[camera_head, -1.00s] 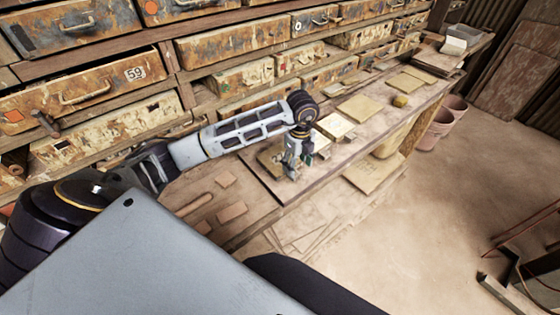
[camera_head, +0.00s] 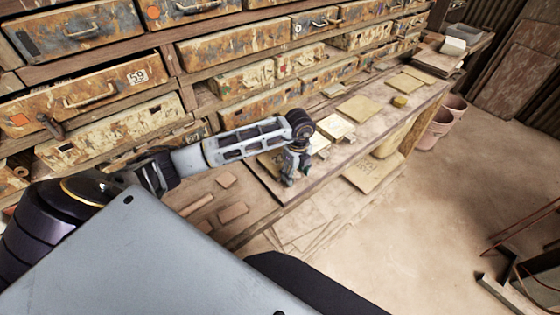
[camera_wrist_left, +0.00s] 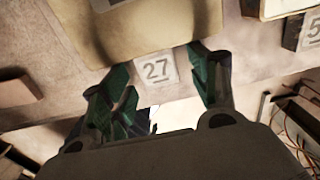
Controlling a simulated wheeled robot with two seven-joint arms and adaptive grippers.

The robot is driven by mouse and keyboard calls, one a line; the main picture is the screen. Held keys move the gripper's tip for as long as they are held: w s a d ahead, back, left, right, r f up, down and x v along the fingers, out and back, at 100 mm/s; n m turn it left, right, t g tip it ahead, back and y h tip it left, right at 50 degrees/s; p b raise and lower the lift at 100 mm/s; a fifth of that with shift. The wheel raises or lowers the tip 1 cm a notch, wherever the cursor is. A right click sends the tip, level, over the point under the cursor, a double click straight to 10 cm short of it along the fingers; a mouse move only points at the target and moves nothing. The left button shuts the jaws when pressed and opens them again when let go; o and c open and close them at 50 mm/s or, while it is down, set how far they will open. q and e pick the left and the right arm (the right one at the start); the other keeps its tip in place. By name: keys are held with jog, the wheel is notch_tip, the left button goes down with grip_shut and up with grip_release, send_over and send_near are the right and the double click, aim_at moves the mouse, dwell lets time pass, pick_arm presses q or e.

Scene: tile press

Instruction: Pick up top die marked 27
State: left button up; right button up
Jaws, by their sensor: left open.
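A tan plate-like die (camera_wrist_left: 135,30) lies flat at the top of the left wrist view. A pale label reading 27 (camera_wrist_left: 157,70) shows at its near edge. My left gripper (camera_wrist_left: 162,68) is open, with one green-padded finger on each side of the label. I cannot tell whether the fingers touch the die. In the head view my left gripper (camera_head: 289,180) points down over the bench's front edge. My right gripper is not in view.
Another plate (camera_head: 368,174) lies lower, below the bench top. Reddish bricks (camera_head: 233,212) lie to the left. Rusty drawers (camera_head: 90,87) line the back. The floor at right is mostly clear.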

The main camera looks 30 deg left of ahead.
pick_arm(q)
jog(key=shift+f, duration=0.25)
grip_shut()
dwell(0.5)
